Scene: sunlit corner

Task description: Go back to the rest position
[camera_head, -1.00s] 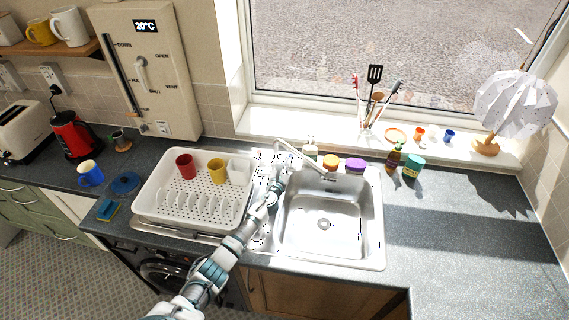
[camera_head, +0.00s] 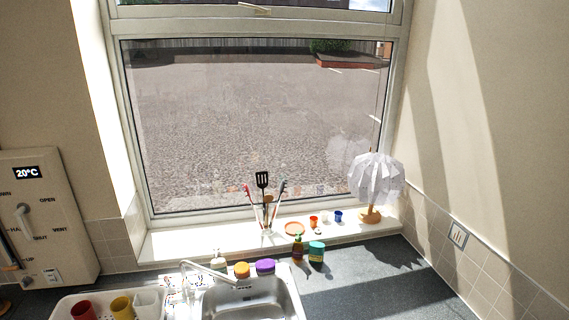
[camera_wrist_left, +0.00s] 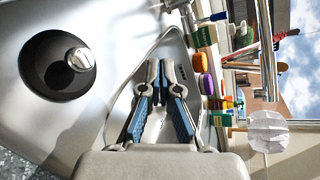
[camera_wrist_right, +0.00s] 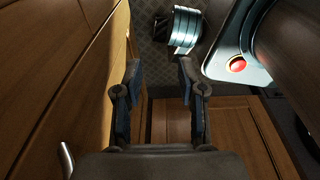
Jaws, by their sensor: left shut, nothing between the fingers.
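My left gripper (camera_wrist_left: 163,72) shows in the left wrist view, with its blue-padded fingers close together and empty. It is above the steel sink area, with the sink basin (camera_wrist_left: 120,118) behind its fingers. My right gripper (camera_wrist_right: 158,75) shows in the right wrist view, with its fingers spread apart and nothing between them. It is near wooden cupboard fronts (camera_wrist_right: 60,70), with patterned floor beyond. Neither gripper shows in the head view.
In the head view, the sink (camera_head: 250,303) and tap (camera_head: 205,270) are at the bottom. A dish rack (camera_head: 150,310) with cups stands left. Bottles, utensils and a white lamp (camera_head: 375,180) line the window side. Counter at right (camera_head: 360,285) is mostly clear.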

